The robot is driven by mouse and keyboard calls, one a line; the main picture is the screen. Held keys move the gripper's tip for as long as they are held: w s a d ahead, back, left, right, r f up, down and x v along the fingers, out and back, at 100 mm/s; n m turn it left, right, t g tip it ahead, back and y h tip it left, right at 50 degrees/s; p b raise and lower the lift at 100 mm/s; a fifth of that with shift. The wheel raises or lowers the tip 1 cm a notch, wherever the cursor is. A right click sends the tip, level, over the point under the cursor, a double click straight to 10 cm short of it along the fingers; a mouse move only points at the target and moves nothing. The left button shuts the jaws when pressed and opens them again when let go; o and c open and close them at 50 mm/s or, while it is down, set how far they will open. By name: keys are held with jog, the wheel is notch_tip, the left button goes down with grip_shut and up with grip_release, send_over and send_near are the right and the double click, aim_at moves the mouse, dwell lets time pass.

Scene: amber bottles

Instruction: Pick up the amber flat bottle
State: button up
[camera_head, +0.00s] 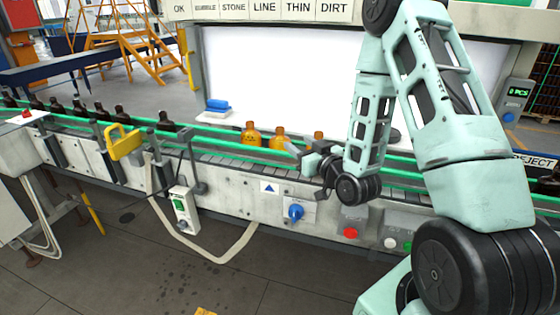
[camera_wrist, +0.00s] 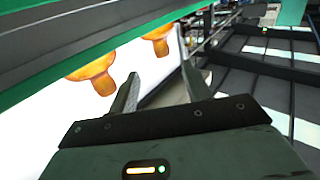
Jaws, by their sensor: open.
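Three amber bottles stand on the conveyor in front of a bright white panel in the head view: a left bottle (camera_head: 251,134) with dark marks on its front, a middle bottle (camera_head: 277,138), and a right bottle (camera_head: 318,136) partly hidden by my arm. I cannot tell for sure which is the flat one. My gripper (camera_head: 297,150) is just in front of the middle and right bottles. In the wrist view my gripper (camera_wrist: 158,58) is open with nothing between its fingers. Two amber bottles (camera_wrist: 94,70) (camera_wrist: 158,38) show beyond the fingertips there, cut off by a green rail.
Green guide rails (camera_head: 220,132) run along the conveyor. Several dark bottles (camera_head: 120,115) stand upstream at left. A yellow bracket (camera_head: 124,143) and a blue-and-white item (camera_head: 217,107) are near the line. Buttons and a blue knob (camera_head: 295,211) sit on the front panel.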

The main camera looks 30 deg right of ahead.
aim_at(282, 131)
jog(key=w, duration=0.2)
jog(key=w+p, duration=0.1)
jog(key=w, duration=0.1)
jog(key=shift+w+r, duration=0.2)
jog(key=shift+w, duration=0.05)
jog(key=shift+w+d+f+p, duration=0.1)
jog(key=shift+w+p, duration=0.2)
jog(key=shift+w, duration=0.2)
jog(key=w+p, duration=0.1)
jog(key=w, duration=0.1)
jog(key=w+p, duration=0.2)
jog(key=shift+w+r, duration=0.2)
jog(key=shift+w, duration=0.15)
jog(key=shift+w+f, duration=0.1)
jog(key=shift+w, duration=0.15)
grip_shut()
